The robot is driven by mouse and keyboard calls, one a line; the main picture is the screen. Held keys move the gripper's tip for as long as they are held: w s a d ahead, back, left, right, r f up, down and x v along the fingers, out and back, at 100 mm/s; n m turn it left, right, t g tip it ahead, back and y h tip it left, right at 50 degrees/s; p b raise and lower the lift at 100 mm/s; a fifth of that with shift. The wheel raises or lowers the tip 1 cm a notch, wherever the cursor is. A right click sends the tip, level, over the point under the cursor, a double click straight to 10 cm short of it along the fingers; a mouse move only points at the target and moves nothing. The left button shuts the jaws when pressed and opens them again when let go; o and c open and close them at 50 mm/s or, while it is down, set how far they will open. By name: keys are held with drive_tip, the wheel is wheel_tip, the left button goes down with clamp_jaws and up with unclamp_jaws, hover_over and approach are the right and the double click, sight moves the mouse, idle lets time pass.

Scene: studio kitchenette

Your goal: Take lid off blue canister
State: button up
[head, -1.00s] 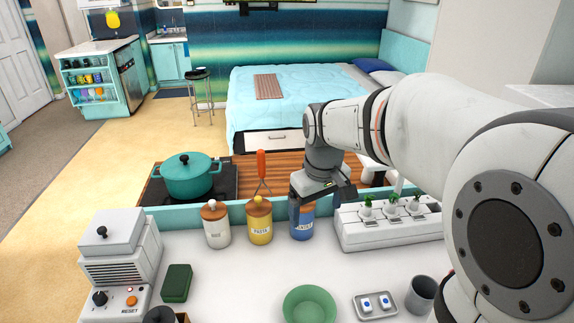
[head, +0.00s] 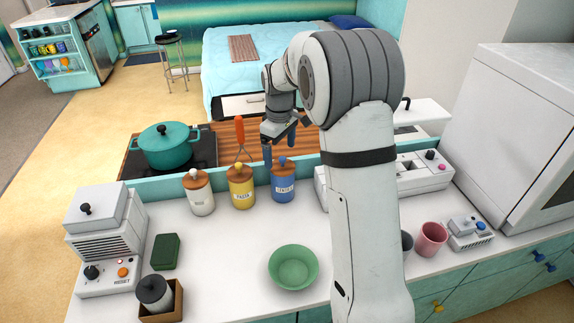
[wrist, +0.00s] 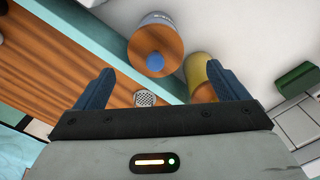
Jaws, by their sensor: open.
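The blue canister (head: 284,192) stands upright on the white counter, at the right end of a row of canisters. Its round wooden lid (head: 290,169) with a blue knob sits on top. In the wrist view the lid (wrist: 142,43) and blue knob (wrist: 155,62) show from above, just beyond the fingers. My gripper (head: 280,150) is open and empty, just behind and above the lid in the head view. Its two blue fingers (wrist: 160,70) are spread wide in the wrist view and do not visibly touch the lid.
A yellow canister (head: 241,194) stands close left of the blue one, with a white canister (head: 200,201) beyond. A green bowl (head: 293,267) sits in front; counter between is clear.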

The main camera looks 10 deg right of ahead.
sight(282, 158)
drive_tip(key=f, duration=0.4)
drive_tip(key=shift+d+f+p, duration=0.2)
drive_tip(key=shift+d+p, duration=0.1)
drive_tip(key=shift+p, duration=0.05)
drive_tip(key=c, duration=1)
